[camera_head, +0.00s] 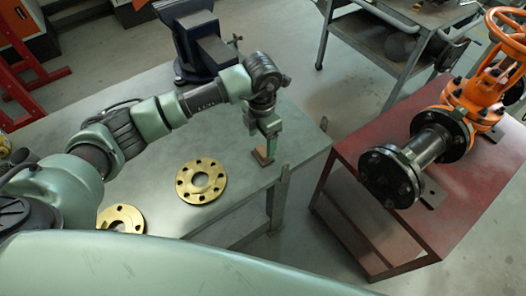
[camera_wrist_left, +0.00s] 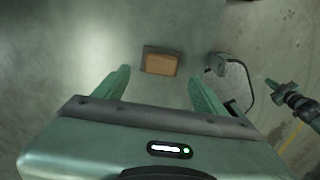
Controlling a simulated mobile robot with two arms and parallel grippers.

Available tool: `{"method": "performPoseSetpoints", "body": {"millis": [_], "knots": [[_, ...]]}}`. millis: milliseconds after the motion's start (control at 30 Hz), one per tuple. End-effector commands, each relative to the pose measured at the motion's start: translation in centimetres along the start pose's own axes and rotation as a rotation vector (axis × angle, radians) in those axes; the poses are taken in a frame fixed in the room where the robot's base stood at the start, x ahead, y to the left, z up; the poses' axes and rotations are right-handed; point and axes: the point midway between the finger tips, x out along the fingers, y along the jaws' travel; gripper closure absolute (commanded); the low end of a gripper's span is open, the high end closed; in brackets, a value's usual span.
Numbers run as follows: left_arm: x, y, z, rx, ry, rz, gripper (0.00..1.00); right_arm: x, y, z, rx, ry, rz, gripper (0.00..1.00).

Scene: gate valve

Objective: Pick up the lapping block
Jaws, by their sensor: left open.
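The lapping block (camera_wrist_left: 161,62) is a small block with a brown top face and a dark edge, lying on the grey-green workbench. In the left wrist view it sits between and a little beyond the two green fingers of my left gripper (camera_wrist_left: 160,85), which are apart and empty. In the head view my left gripper (camera_head: 264,150) points down over the right part of the bench. The block (camera_head: 262,157) shows there as a brown patch, partly hidden by the gripper.
Two brass flanges, one in the middle (camera_head: 184,191) and one at the front left (camera_head: 107,219), lie on the bench (camera_head: 150,160). A blue vise (camera_head: 205,50) stands behind my arm. An orange gate valve (camera_head: 485,90) sits on a red table (camera_head: 450,215) across a floor gap.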

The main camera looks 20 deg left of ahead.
Motion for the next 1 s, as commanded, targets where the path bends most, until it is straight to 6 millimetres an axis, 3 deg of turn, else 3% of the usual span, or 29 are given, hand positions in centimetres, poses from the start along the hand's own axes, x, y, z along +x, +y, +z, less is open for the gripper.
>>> {"method": "performPoseSetpoints", "body": {"millis": [167, 300, 600, 667, 867, 1000], "knots": [[2.3, -0.1, 0.3, 0.0, 0.003, -0.004, 0.29, -1.8, 0.0, -0.1, 0.0, -0.001, 0.0, 1.0], [4.3, 0.0, 0.3, 0.0, 0.001, -0.004, 0.29, -2.0, 0.0, -0.1, 0.0, -0.002, 0.0, 1.0], [4.9, 0.0, 0.4, 0.002, -0.003, -0.003, 0.29, -2.0, 0.0, -0.1, 0.0, -0.002, 0.0, 1.0], [4.9, 0.0, 0.4, 0.002, -0.003, -0.003, 0.43, -2.0, 0.0, -0.1, 0.0, -0.001, 0.0, 1.0], [4.9, 0.0, 0.4, 0.002, -0.003, -0.003, 0.99, -2.0, 0.0, -0.1, 0.0, -0.001, 0.0, 1.0], [4.8, 0.0, 0.4, 0.002, -0.004, -0.003, 1.0, -2.0, 0.0, -0.1, 0.0, -0.001, 0.0, 1.0]]}}
